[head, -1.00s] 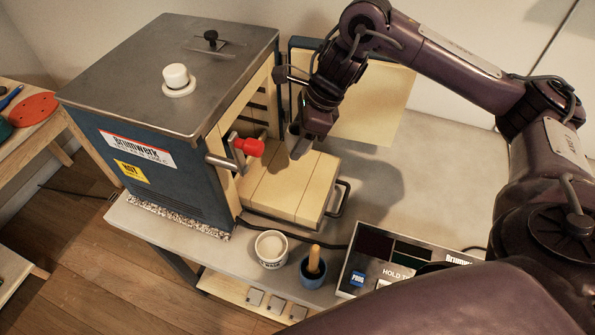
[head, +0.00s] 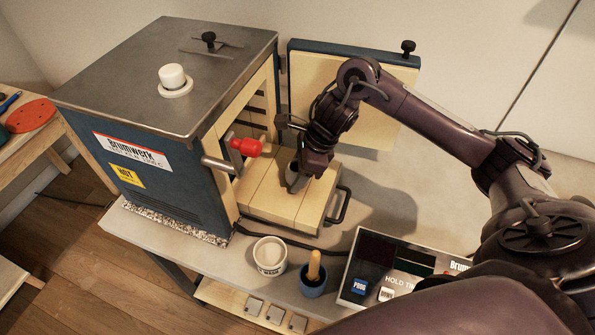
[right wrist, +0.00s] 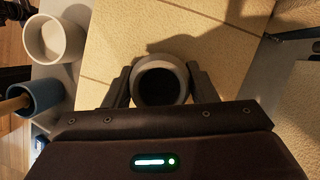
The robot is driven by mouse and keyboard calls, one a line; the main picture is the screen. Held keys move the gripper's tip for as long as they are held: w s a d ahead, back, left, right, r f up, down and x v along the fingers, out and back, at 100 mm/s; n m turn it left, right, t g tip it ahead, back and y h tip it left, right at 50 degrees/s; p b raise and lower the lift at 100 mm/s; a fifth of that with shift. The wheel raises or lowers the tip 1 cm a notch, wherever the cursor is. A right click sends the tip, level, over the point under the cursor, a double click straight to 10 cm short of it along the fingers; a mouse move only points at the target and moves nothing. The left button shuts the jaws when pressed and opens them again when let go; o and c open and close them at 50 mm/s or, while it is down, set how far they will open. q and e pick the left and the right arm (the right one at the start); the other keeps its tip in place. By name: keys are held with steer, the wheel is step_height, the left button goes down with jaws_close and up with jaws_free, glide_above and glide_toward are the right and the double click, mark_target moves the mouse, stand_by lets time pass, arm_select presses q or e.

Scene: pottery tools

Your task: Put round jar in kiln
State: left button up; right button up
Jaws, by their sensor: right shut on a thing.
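The blue kiln (head: 160,150) stands on the left of the bench with its front open to the right. Its pale brick drawer floor (head: 283,205) sticks out in front of the opening. My right gripper (head: 298,178) is over this floor, outside the kiln chamber. It is shut on the grey round jar (head: 292,184), which is mostly hidden in the head view. In the right wrist view the jar (right wrist: 160,80) sits upright between the two fingers, its dark mouth toward the camera. I cannot tell whether its base touches the bricks. My left gripper is out of view.
A red-knobbed latch (head: 247,147) juts out by the opening. The open kiln door (head: 375,125) stands behind my right arm. A white cup (head: 270,255), a blue pot with a wooden handle (head: 313,277) and a control panel (head: 385,265) are in front.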

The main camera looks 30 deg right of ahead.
steer(key=o, duration=1)
steer(key=p+v, duration=0.1)
steer(key=v, duration=1.1)
steer(key=shift+p, duration=0.3)
